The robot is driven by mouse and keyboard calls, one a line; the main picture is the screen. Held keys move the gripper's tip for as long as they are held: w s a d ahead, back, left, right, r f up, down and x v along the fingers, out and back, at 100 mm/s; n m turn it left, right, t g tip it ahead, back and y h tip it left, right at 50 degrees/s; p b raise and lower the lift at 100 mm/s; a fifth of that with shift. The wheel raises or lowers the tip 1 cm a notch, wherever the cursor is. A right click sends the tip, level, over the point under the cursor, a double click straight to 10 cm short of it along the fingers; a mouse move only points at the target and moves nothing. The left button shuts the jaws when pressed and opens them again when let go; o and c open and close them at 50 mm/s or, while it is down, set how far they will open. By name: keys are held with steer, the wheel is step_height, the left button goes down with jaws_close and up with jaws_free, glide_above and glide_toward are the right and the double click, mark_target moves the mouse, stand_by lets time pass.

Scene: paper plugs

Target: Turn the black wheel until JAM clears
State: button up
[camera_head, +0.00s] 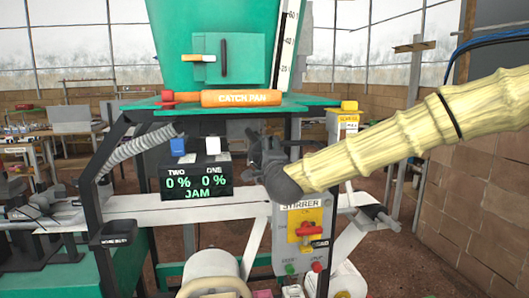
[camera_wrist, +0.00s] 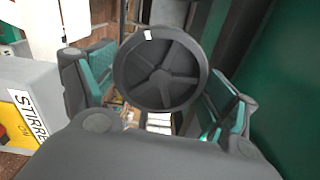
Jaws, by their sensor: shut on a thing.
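The black wheel (camera_wrist: 160,72) shows in the wrist view, with spokes and a small white mark near the top of its rim. My gripper (camera_wrist: 152,92) has one green-padded finger on each side of the wheel and is shut on it. In the head view, my gripper (camera_head: 266,160) is at the machine, right of the display, and hides most of the wheel.
A grey STIRRER box (camera_head: 299,255) with a yellow plate and red switch is just below my gripper. An orange CATCH PAN handle (camera_head: 240,98) is above. A brick wall (camera_head: 488,190) stands at right.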

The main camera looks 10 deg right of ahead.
steer(key=shift+f+n+p, duration=0.1)
steer(key=shift+n+p, duration=1.2)
steer(key=shift+n, duration=2.2)
steer(key=o, duration=0.9)
steer(key=shift+s, duration=0.1)
steer(key=s, duration=0.4)
steer(key=shift+b, duration=0.4)
steer(key=shift+w, duration=0.1)
